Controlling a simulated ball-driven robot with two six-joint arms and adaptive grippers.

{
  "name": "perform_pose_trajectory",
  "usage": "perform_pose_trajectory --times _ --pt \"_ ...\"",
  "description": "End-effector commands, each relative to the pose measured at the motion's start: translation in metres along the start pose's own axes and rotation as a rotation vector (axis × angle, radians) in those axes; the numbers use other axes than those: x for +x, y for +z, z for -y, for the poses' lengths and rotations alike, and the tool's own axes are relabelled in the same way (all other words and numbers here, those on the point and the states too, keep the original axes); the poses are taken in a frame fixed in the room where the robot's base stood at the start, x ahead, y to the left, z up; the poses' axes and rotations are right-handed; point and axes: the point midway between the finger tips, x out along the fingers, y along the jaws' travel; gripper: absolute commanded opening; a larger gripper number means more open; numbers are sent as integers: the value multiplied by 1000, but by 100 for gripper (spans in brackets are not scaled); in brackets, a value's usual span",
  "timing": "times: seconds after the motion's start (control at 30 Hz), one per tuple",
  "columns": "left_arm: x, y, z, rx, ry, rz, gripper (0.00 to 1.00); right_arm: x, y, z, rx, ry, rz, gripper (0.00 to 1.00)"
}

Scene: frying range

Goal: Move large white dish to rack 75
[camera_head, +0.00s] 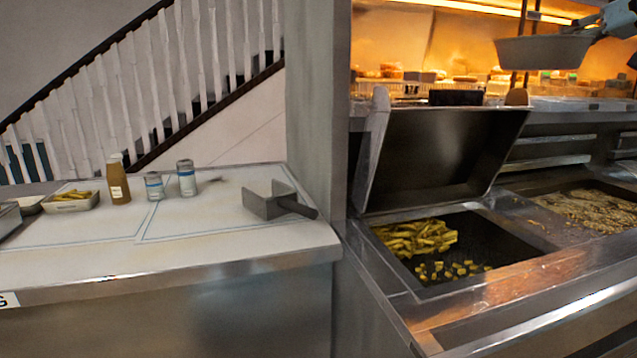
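A large white dish (543,52) is in the air at the upper right, roughly level, in front of the lit shelves. My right gripper (592,27) comes in from the right edge and is shut on the dish's right rim. The fingertips are small and partly hidden against the dish. My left gripper is not in view. No number 75 is readable; a lit rack (440,87) with food and containers runs along the back right, partly behind the dish.
A fryer bin (400,262) with fries and a raised metal lid (440,150) stands below. A pillar (317,110) divides it from the left counter (190,235), which holds a scoop (268,203), a sauce bottle (118,183), two shakers and a tray of fries (72,204).

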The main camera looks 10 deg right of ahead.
Motion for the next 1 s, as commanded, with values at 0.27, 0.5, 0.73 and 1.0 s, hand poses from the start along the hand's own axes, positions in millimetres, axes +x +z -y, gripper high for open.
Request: perform_pose_trajectory --times 0.27,0.5,0.73,1.0 --pt "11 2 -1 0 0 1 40 28 39 31 -20 -48 11 0" --pt "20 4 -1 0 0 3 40 52 86 73 -50 -117 27 0" --pt "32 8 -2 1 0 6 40 73 162 142 -96 -236 55 0" --pt "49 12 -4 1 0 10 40 66 278 255 -172 -428 93 0"
